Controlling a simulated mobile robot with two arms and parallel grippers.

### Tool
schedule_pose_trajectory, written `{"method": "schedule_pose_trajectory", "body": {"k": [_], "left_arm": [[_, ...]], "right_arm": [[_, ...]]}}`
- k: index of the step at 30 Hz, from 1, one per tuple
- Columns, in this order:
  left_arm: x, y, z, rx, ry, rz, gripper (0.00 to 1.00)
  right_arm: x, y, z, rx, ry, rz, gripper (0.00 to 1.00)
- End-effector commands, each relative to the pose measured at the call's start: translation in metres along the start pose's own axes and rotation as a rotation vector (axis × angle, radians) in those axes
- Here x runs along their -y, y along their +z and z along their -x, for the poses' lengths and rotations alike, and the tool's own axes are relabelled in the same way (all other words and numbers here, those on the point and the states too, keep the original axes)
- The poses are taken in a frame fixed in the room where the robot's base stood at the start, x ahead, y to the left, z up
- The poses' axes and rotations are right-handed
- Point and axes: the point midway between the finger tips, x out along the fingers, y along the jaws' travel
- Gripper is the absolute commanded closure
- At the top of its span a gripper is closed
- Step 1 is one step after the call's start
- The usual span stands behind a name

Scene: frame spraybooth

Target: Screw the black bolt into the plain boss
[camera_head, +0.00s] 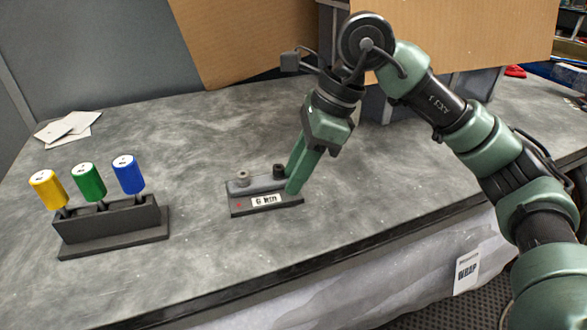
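A low dark grey block (236,207) with a white label lies on the bench. On its top, a grey cylindrical piece (243,178) stands at the left, likely the plain boss. A short black piece (278,171) stands upright at the right, likely the black bolt; I cannot tell how it sits there. My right gripper (293,187) reaches down from above, its green fingertips at the block's right end, just right of the black piece. The fingers overlap in this view, so their gap and any grip are hidden. My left gripper is out of view.
A dark rack (110,222) holds yellow (48,188), green (88,181) and blue (128,174) handled tools at the left. White cards (68,128) lie behind it. Cardboard and grey bins stand at the back. The bench's front edge (250,283) is near; its middle is clear.

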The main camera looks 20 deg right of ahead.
Motion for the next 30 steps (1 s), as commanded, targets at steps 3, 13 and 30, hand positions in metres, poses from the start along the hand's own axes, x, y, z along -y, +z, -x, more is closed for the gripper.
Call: {"method": "schedule_pose_trajectory", "body": {"k": [3, 13, 30], "left_arm": [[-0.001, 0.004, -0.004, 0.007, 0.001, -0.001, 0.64], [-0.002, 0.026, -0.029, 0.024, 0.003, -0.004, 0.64], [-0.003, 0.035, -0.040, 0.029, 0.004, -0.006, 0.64]], "right_arm": [[0.001, 0.000, 0.001, 0.000, 0.021, 0.046, 0.70], [0.005, -0.004, 0.002, 0.001, 0.117, 0.273, 0.70], [0.007, -0.006, 0.002, 0.001, 0.154, 0.370, 1.00]]}}
